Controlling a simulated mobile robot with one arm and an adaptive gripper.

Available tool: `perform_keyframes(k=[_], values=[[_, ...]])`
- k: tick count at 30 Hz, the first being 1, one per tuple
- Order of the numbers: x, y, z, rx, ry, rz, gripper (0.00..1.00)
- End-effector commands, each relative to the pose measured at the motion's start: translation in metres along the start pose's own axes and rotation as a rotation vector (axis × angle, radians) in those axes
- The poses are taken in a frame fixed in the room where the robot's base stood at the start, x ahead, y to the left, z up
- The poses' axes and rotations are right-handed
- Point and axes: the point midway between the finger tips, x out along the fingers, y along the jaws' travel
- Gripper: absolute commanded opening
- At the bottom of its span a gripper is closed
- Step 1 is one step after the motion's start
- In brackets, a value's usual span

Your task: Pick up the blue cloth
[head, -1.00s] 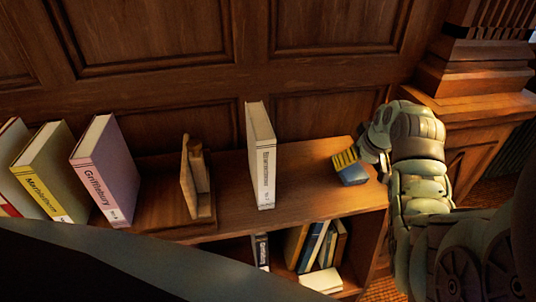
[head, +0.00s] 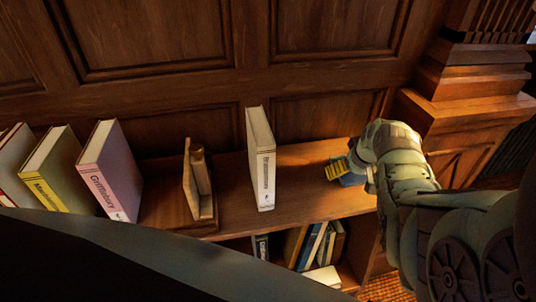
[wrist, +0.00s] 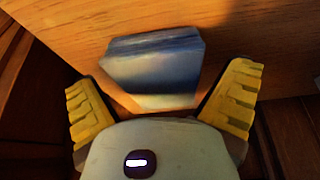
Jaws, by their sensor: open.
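The blue cloth (wrist: 152,68) is a small folded piece with blue and pale bands, lying on the wooden shelf top in the wrist view. In the head view the cloth (head: 352,179) shows only in part at the right end of the shelf, behind my gripper (head: 338,170). In the wrist view my gripper (wrist: 162,103) is open, with one yellow ridged finger on each side. The cloth lies ahead of and between the fingers, with a gap on both sides. Neither finger visibly touches it.
The bookshelf top (head: 310,205) is clear between the cloth and an upright white book (head: 261,160). A wooden bookend (head: 199,185), a pink book (head: 110,172) and a yellow book (head: 55,178) stand further left. A panelled wall (head: 160,50) rises behind. A wooden pillar base (head: 465,115) stands at right.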

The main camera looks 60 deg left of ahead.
Motion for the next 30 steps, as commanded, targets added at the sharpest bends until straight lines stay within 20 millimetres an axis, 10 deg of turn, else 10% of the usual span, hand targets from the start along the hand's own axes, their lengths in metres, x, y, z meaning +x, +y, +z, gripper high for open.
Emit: perform_keyframes(k=[7, 26, 30], values=[[0.0006, -0.0018, -0.0009, -0.004, 0.001, -0.001, 1.0], [0.0002, -0.0005, -0.0006, -0.001, 0.001, 0.0, 0.36], [0.0001, -0.0002, -0.0006, -0.001, 0.001, 0.0, 0.35]])
